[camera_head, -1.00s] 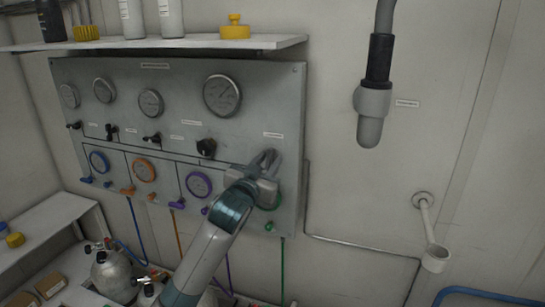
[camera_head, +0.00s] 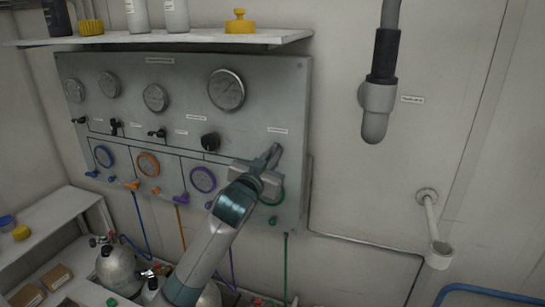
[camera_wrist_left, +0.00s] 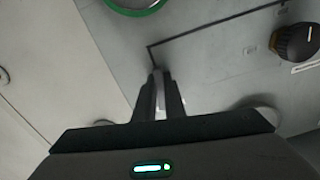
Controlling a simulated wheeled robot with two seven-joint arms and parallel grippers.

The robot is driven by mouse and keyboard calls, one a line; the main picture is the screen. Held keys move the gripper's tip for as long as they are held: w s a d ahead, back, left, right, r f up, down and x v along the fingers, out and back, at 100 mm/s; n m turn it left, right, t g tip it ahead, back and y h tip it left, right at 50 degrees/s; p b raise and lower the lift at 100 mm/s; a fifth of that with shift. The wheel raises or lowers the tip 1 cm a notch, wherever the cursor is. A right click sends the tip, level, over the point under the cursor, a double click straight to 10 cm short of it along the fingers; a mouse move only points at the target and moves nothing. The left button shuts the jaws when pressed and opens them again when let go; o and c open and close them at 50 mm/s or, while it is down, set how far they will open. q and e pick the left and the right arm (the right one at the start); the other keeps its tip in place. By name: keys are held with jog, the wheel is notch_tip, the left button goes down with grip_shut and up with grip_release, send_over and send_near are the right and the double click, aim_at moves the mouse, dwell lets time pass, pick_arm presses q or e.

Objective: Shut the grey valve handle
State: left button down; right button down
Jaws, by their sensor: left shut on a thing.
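My left gripper (camera_head: 272,158) is up against the right part of the grey panel (camera_head: 275,95), below a small white label. In the left wrist view its two fingers (camera_wrist_left: 158,98) are shut on a narrow, light grey piece, which looks like the grey valve handle (camera_wrist_left: 160,92). The fingers and hand hide most of the handle, so I cannot tell its angle well. A dark line on the panel runs close to the fingertips. My right gripper is not in view.
A black knob (camera_head: 210,142) sits left of the gripper. A green-ringed gauge (camera_wrist_left: 135,3) is close to the hand and mostly hidden in the head view. A shelf (camera_head: 170,40) overhangs the panel. Gas cylinders (camera_head: 117,270) stand below.

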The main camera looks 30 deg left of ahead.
pick_arm(q)
jog(key=m, duration=0.3)
jog(key=shift+a, duration=0.1)
jog(key=m, duration=0.4)
jog(key=shift+a+r+m, duration=0.1)
jog(key=shift+m, duration=0.2)
jog(key=m, duration=0.4)
jog(key=shift+r, duration=0.15)
jog(key=shift+m, duration=2.1)
jog(key=shift+r, duration=0.1)
jog(key=c, duration=1.8)
grip_release()
jog(key=shift+c, duration=0.2)
